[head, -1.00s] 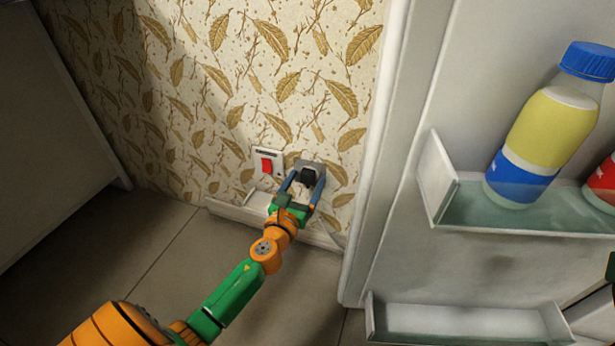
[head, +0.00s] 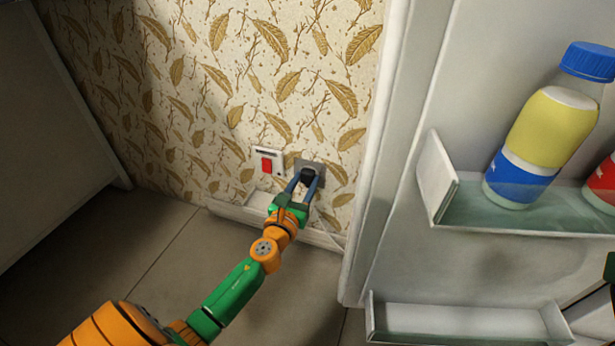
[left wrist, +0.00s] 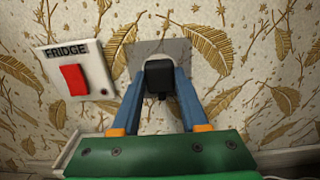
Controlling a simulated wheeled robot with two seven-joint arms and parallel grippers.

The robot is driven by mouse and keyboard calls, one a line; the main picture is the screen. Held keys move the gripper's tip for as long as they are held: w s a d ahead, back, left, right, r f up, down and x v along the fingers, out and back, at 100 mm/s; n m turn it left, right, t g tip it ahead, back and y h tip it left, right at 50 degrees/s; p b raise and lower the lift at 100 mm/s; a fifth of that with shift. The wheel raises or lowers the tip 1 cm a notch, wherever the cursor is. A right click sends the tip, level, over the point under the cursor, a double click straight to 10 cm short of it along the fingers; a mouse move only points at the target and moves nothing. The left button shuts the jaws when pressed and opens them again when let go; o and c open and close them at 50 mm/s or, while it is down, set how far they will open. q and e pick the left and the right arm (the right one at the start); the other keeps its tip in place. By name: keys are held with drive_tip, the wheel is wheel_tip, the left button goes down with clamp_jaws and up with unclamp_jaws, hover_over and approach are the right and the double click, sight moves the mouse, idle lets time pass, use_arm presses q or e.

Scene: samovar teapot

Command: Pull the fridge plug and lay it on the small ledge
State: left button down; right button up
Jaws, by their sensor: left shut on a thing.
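The black fridge plug (head: 307,176) is at the grey socket plate (head: 322,171) on the wallpapered wall. In the left wrist view the plug (left wrist: 159,76) covers the middle of the plate (left wrist: 178,55). I cannot tell whether its pins are still in the socket. My left gripper (head: 305,179) has its two blue fingers shut on the sides of the plug; they also show in the left wrist view (left wrist: 160,88). The small white ledge (head: 229,210) is low on the wall, left of and below the socket, partly hidden by my gripper.
A white switch with a red rocker (head: 267,163), labelled FRIDGE, is just left of the socket. The open fridge door (head: 400,180) stands close on the right, with a bottle (head: 545,130) in its shelf. A thin pale cord hangs below the socket. Floor is clear.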

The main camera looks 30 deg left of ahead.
use_arm(q)
drive_tip(key=shift+s, duration=0.15)
drive_tip(key=shift+v, duration=2.9)
drive_tip(key=s, duration=0.1)
drive_tip(key=s+a+f+b, duration=0.1)
drive_tip(key=s+a+b, duration=0.1)
drive_tip(key=shift+s+a+f, duration=0.1)
drive_tip(key=shift+s+f, duration=0.15)
drive_tip(key=shift+s, duration=0.15)
